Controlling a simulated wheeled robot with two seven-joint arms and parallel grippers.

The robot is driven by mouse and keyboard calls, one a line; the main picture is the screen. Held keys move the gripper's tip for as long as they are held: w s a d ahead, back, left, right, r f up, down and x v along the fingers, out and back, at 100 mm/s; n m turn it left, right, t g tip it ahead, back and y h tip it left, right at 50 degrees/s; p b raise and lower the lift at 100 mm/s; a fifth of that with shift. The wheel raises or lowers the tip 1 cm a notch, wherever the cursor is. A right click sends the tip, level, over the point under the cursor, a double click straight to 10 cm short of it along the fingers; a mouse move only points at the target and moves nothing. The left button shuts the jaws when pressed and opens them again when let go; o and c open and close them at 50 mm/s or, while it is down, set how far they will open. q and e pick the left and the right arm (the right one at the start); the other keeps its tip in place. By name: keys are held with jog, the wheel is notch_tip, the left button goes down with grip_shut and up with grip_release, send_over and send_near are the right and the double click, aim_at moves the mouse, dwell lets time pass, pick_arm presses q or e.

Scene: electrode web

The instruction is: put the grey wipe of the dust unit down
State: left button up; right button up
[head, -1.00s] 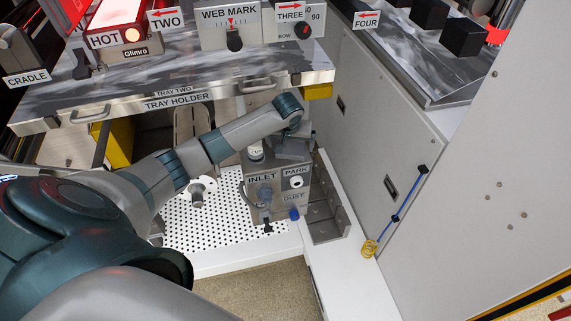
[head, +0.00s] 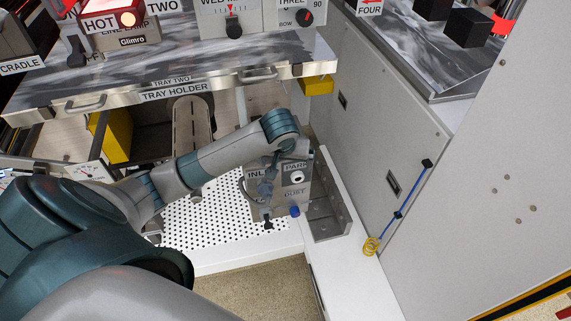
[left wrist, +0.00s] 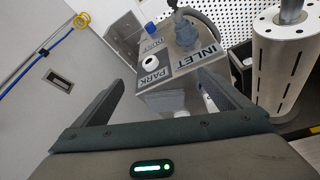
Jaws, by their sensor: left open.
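The dust unit (head: 298,196) is a grey box with INLET, PARK and DUST labels, on the white ledge under the tray table. It also shows in the left wrist view (left wrist: 183,64), with a white round fitting (left wrist: 150,60) beside the PARK label. My left gripper (left wrist: 162,80) is open over the PARK end of the unit, its fingers spread apart. I see nothing held between them. In the head view my wrist (head: 292,147) hides the fingers and the top of the unit. I cannot make out the grey wipe in either current view. My right gripper is not in view.
A metal angle bracket (head: 328,212) stands right of the unit. A perforated white plate (head: 200,217) lies to its left. The tray holder (head: 174,90) overhangs behind. A blue cord (head: 400,212) hangs on the right cabinet. A slotted metal cylinder (left wrist: 287,62) stands beside the unit.

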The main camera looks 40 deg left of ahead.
pick_arm(q)
jog(key=shift+s+d, duration=0.1)
dwell(0.3)
dwell(0.4)
jog(key=w+d+f+m+t+h, duration=0.2)
jog(key=d+f+m+t+h, duration=0.2)
jog(key=d+f, duration=0.65)
jog(key=s+f+m, duration=0.1)
jog(key=s+f, duration=0.3)
jog(key=f, duration=0.5)
jog(key=s+f, duration=0.3)
jog(key=f, duration=0.6)
jog(key=s+f+m+g+y, duration=0.1)
jog(key=s+f+m+g, duration=0.15)
jog(key=s+f, duration=1.7)
jog(key=s+d+f+g, duration=0.1)
jog(key=s+f, duration=0.1)
jog(key=s, duration=0.6)
jog(key=s+d+f+g, duration=0.1)
jog(key=s+f, duration=0.2)
jog(key=s, duration=0.6)
jog(key=shift+s+d, duration=0.15)
jog(key=shift+s, duration=0.1)
jog(key=shift+m+g, duration=0.25)
